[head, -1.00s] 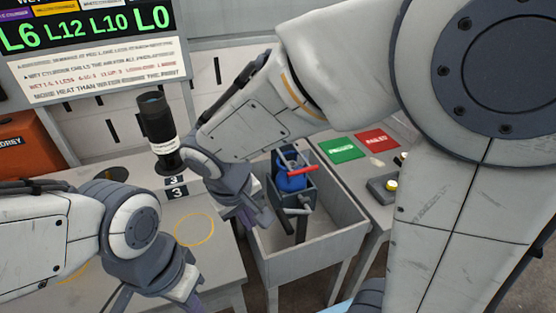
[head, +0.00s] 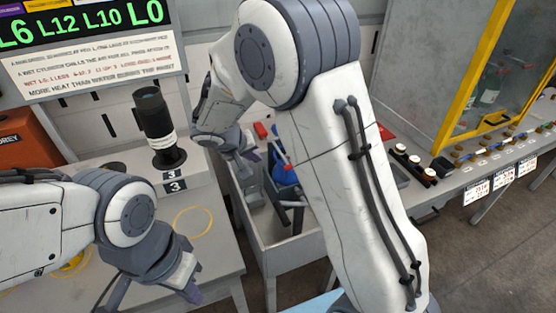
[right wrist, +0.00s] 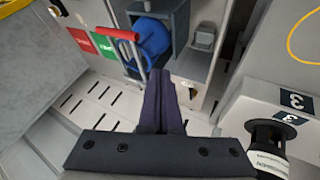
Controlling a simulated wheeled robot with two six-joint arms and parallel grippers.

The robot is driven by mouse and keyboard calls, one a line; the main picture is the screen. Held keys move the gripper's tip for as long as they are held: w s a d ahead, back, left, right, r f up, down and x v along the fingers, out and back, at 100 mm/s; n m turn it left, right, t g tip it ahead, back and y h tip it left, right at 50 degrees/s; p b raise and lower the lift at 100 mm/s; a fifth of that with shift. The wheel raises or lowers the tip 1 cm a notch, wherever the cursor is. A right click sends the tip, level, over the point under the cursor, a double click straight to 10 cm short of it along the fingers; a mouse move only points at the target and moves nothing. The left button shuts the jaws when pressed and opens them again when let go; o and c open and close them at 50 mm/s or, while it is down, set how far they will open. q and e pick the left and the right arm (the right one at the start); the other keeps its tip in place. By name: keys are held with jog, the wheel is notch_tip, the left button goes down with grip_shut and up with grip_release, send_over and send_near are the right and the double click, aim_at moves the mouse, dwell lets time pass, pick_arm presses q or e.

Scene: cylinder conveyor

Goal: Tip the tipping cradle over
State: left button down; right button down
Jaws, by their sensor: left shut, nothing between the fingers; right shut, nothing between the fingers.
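The tipping cradle (right wrist: 181,28) is a grey box holding a blue rounded object (right wrist: 152,40), with a red-gripped handle (right wrist: 118,33) on its side. In the head view the blue object (head: 284,173) shows in part; my right arm hides much of the cradle. My right gripper (head: 247,163) is shut and empty, above the left side of the tray and beside the cradle. In the right wrist view its closed fingers (right wrist: 163,98) point toward the cradle, near the handle's lower end; I cannot tell whether they touch. My left gripper (head: 188,291) is shut and empty over the left table.
The cradle stands in a pale open tray (head: 278,258). A black cylinder (head: 153,115) stands on a block marked 3 to the left. A yellow ring (head: 192,222) marks the left table. A yellow-framed cabinet (head: 455,75) and a button panel (head: 415,165) are at right.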

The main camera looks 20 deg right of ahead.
jog(key=shift+w+d+f+p, duration=0.45)
jog(key=shift+w+d+f, duration=0.1)
jog(key=shift+d+f, duration=0.65)
jog(key=shift+w+d+f+p, duration=0.45)
jog(key=shift+d+f, duration=0.5)
jog(key=shift+d, duration=0.45)
jog(key=shift+w+d+f+p, duration=0.4)
jog(key=shift+w+d+f, duration=0.2)
jog(key=shift+d+f, duration=0.6)
jog(key=shift+r, duration=0.1)
